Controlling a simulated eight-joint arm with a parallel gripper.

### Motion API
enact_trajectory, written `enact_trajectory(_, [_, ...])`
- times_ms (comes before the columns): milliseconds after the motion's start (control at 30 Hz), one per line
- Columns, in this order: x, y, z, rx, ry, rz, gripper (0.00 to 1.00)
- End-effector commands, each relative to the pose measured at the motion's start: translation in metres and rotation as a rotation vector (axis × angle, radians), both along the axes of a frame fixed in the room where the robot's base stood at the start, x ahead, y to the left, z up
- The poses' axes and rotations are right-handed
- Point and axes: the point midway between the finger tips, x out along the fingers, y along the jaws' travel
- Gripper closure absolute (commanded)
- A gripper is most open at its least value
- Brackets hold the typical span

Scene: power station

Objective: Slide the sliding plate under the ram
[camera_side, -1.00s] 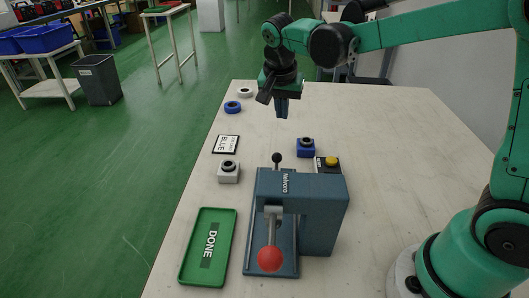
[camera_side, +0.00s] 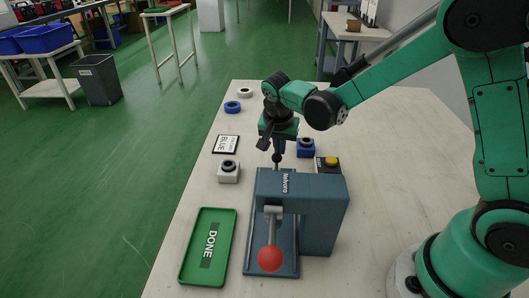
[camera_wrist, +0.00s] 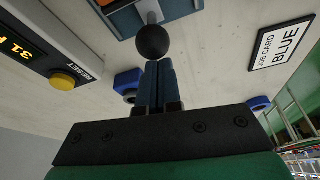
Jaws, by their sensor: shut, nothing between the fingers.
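The dark blue-grey press (camera_side: 320,205) stands at the front of the table, with a red ball (camera_side: 270,259) on its lever. A black ball knob (camera_side: 277,158) on a short stem stands at its back. The ram and most of the plate are hidden. My gripper (camera_side: 278,153) is shut and empty, pointing down just behind the knob. In the wrist view its fingertips (camera_wrist: 158,66) appear right at the knob; contact cannot be told.
A blue block with a black ring (camera_side: 306,147) and a yellow-button box (camera_side: 328,163) stand close right of my gripper. A white block (camera_side: 228,171), the BLUE card (camera_side: 226,144) and the green DONE tray (camera_side: 208,247) lie left. The right of the table is free.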

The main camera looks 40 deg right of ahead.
Motion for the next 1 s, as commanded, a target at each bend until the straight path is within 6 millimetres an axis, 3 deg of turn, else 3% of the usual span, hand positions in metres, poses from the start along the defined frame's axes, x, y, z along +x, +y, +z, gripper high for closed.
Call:
enact_trajectory(467, [-0.004, 0.005, 0.001, -0.001, 0.001, 0.001, 1.0])
enact_trajectory(733, [-0.03, 0.031, 0.001, -0.001, 0.0, 0.003, 1.0])
enact_trajectory(1000, [-0.031, 0.032, 0.001, -0.001, 0.001, 0.0, 1.0])
